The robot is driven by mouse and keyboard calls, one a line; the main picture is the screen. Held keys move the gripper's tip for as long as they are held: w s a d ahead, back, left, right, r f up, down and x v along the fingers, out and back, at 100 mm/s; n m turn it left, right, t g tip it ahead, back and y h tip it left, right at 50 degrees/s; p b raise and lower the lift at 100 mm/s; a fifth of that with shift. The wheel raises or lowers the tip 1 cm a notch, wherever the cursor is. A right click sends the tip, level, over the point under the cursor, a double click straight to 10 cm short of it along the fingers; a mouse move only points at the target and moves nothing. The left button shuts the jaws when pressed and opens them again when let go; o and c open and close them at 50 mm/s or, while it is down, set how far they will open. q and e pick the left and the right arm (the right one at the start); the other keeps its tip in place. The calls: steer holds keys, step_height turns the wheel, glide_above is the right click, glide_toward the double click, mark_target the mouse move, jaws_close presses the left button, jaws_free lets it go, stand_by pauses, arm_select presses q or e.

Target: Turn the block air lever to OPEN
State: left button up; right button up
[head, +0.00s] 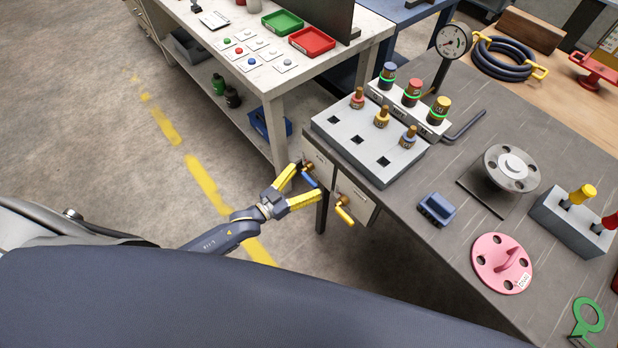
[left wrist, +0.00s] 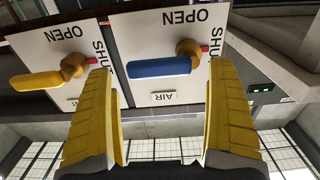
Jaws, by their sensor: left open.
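The blue air lever (head: 311,180) sits on a brass valve on a white panel at the end of the dark bench. In the left wrist view the blue lever (left wrist: 160,67) lies roughly level over the AIR label (left wrist: 163,98). It extends left from its brass pivot (left wrist: 188,48), whose red mark points right at SHUT; OPEN is printed above. My left gripper (head: 306,183) is open, its yellow fingers on either side of the lever. In the wrist view the gripper (left wrist: 163,78) shows a gap to the lever's left end; contact at the right finger is unclear. My right gripper is not in view.
A yellow lever (head: 345,214) on a neighbouring panel is close by; it also shows in the wrist view (left wrist: 37,80). A grey block with several knobs (head: 367,140) stands above on the bench. A white table (head: 265,85) is behind. Floor left of the panels is clear.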

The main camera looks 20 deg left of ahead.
arm_select(q)
steer(key=shift+x, duration=0.9)
steer(key=shift+s+d, duration=0.1)
steer(key=c, duration=1.4)
